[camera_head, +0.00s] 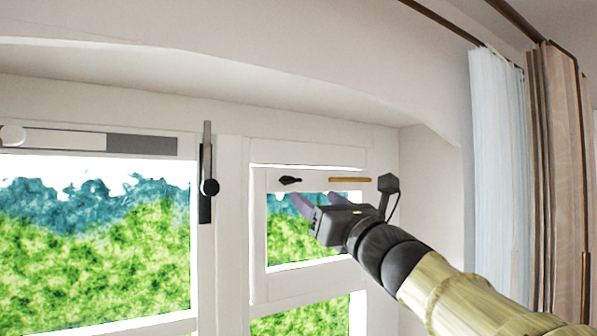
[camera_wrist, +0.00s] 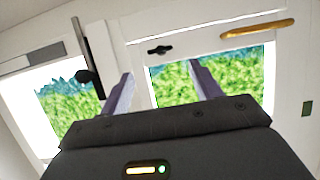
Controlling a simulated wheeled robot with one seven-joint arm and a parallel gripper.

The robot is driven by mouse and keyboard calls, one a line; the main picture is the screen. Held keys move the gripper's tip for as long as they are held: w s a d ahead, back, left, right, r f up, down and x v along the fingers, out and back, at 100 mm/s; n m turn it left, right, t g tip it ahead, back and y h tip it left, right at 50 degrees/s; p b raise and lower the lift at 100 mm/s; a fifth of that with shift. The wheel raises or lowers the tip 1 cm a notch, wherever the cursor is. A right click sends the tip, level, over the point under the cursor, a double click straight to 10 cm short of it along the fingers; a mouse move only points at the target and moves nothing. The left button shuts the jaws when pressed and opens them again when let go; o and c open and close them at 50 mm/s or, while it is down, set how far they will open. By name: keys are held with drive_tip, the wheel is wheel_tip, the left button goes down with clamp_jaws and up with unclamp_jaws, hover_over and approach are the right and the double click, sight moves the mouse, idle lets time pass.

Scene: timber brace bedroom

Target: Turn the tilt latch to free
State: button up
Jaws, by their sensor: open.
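A small black latch (camera_head: 290,180) lies about level on the white top rail of the small right sash. It also shows in the wrist view (camera_wrist: 159,50), just beyond and between the fingertips. I take it for the tilt latch, but no label shows. My gripper (camera_head: 312,197) is open, in front of the sash, below and right of the latch in the head view. In the wrist view its two purple fingers (camera_wrist: 160,69) are apart with nothing between them. The fingers appear clear of the latch.
A brass-coloured bar (camera_head: 349,180) is on the same rail, right of the latch. A tall dark handle with a round knob (camera_head: 209,187) stands upright on the post to the left. A grey-and-white slide strip (camera_head: 140,145) tops the left window. Curtains (camera_head: 497,150) hang at right.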

sight(294, 181)
drive_tip(key=p+x, duration=0.4)
drive_tip(key=x, duration=0.4)
drive_tip(key=shift+w+a+r+p, duration=0.1)
drive_tip(key=shift+w+a+p, duration=0.15)
drive_tip(key=shift+p, duration=0.1)
drive_tip(key=shift+c, duration=0.2)
drive_tip(key=shift+d, duration=0.1)
drive_tip(key=c, duration=0.9)
